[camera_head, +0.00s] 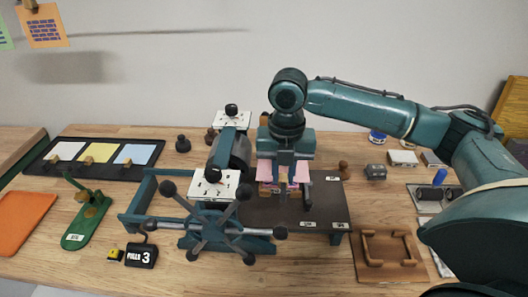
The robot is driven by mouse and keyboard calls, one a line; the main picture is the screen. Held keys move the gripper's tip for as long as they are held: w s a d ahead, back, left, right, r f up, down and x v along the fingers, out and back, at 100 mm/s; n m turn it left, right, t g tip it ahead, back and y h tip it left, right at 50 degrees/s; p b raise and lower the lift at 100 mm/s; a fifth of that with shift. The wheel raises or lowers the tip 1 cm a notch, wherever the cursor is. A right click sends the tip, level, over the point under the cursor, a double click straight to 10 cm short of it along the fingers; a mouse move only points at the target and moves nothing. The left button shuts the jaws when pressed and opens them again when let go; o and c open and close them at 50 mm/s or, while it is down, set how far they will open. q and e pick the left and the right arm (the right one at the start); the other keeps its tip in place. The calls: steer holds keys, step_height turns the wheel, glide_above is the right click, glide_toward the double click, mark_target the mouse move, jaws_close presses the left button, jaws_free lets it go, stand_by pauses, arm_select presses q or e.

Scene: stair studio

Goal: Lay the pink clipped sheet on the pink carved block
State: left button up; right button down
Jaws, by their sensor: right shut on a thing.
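My right gripper (284,182) reaches down over the dark bed of the press and is shut on the pink clipped sheet (303,172). Pink shows on both sides of the fingers, and the clip is mostly hidden by them. The sheet is at or just above the bed (325,202); I cannot tell whether it touches what lies below. The pink carved block cannot be made out clearly; small brown and pinkish parts show under the sheet and fingers. My left gripper is not in view.
The press roller (232,152) and its star wheel (210,222) stand close left of my gripper. A dark tray (38,168) at far left holds white, yellow and blue clipped sheets. A wooden frame board (415,272) lies front right. A "PULLS 3" counter (141,256) stands front left.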

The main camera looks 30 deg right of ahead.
steer(key=shift+w+f, duration=0.4)
steer(key=shift+f, duration=0.15)
steer(key=shift+s+f+b, duration=0.25)
steer(key=shift+f+b, duration=0.15)
steer(key=shift+f, duration=0.1)
steer(key=shift+f+b, duration=0.45)
steer(key=shift+b, duration=0.05)
step_height(320, 180, down, 2)
steer(key=b, duration=0.2)
steer(key=shift+f+b, duration=0.1)
steer(key=shift+b, duration=0.3)
steer(key=shift+r+p, duration=0.35)
steer(key=shift+p, duration=0.45)
steer(key=shift+w+f, duration=0.1)
steer(key=shift+f, duration=0.15)
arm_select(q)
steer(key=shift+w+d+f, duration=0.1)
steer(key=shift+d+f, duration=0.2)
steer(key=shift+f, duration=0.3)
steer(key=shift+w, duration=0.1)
